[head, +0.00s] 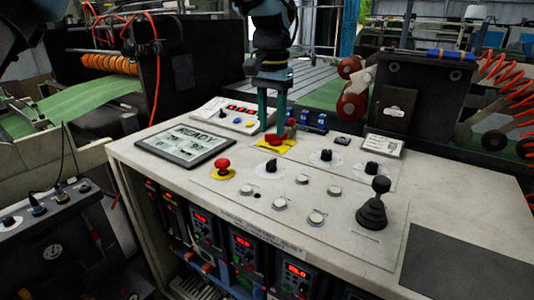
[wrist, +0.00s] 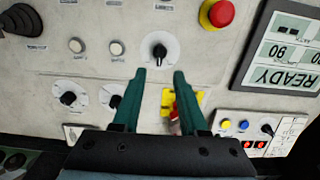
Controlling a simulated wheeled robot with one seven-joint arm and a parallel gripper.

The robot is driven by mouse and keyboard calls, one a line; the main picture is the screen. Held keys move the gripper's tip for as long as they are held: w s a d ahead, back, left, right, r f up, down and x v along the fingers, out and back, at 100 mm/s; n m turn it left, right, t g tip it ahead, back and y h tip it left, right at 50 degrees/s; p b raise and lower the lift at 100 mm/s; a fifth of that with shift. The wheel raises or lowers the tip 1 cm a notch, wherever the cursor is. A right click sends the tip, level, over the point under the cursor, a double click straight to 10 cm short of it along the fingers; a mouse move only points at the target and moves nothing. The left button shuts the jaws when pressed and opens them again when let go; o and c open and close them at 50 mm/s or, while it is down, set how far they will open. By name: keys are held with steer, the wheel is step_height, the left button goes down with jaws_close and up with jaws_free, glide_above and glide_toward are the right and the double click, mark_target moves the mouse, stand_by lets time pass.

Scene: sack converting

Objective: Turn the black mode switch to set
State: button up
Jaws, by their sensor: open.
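Several black rotary knobs sit on the pale console, and their labels are too small to read, so I cannot tell for sure which is the mode switch. Two similar black knobs (head: 326,155) (head: 371,168) stand further right. My gripper (head: 272,130) is open and empty, pointing down above the back of the console; its teal fingers also show in the wrist view (wrist: 160,73).
A red stop button (head: 222,164) and a READY display (head: 186,144) lie left. A black joystick (head: 373,207) stands right. White push buttons (head: 280,204) dot the front panel.

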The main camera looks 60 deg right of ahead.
mark_target(271, 161)
step_height(271, 161, down, 9)
steer(key=shift+r+p, duration=0.15)
steer(key=shift+p, duration=0.65)
steer(key=shift+c, duration=0.3)
jaws_close()
